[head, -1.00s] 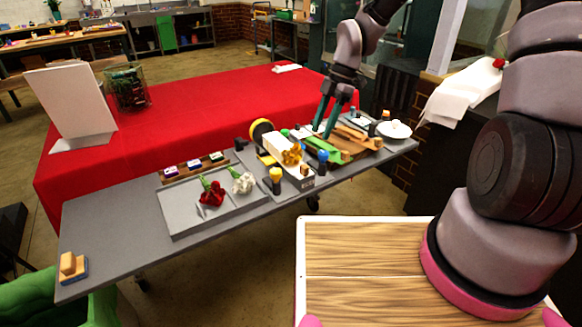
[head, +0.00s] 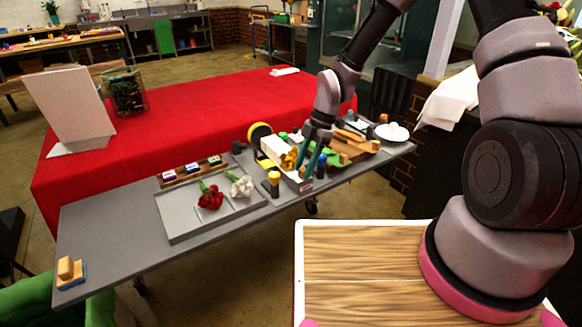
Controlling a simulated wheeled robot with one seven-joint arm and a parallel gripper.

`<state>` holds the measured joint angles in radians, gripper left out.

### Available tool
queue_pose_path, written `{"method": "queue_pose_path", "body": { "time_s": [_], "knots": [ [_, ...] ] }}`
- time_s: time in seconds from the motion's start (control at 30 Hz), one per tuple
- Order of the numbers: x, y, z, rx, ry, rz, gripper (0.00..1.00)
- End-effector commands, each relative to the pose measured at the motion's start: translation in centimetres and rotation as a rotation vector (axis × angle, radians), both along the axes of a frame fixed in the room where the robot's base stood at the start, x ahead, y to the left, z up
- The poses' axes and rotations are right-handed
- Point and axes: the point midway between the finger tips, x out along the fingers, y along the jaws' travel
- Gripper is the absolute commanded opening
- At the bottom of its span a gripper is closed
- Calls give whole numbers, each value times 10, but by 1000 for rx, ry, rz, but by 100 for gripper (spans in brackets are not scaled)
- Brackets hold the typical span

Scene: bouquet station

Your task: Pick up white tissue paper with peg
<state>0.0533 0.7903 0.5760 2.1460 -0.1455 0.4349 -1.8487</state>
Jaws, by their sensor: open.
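A white block-like bundle (head: 272,147) lies among the clutter on the grey table, with a yellow bow-like piece (head: 289,158) at its right end. It may be the tissue paper, but I cannot make out a peg on it. My gripper (head: 306,168) has teal fingers, is open and points down just right of the bundle and yellow piece. No object shows between the fingers.
A grey tray (head: 180,225) holds a red flower (head: 210,198) and a white flower (head: 240,185). A yellow-topped bottle (head: 274,182) stands in front of the bundle. Wooden pieces (head: 350,146) and a white bowl (head: 392,133) lie to the right.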

Motion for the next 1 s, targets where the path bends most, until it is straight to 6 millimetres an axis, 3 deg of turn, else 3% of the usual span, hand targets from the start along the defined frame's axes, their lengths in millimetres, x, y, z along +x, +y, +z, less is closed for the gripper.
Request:
{"method": "queue_pose_path", "body": {
  "time_s": [0.17, 0.27, 0.3, 1.0],
  "knots": [
    [0, 0, 0, 0, 0, 0, 45],
    [0, 0, 0, 0, 0, 0, 7],
    [0, 0, 0, 0, 0, 0, 0],
    [0, 0, 0, 0, 0, 0, 0]
  ]
}}
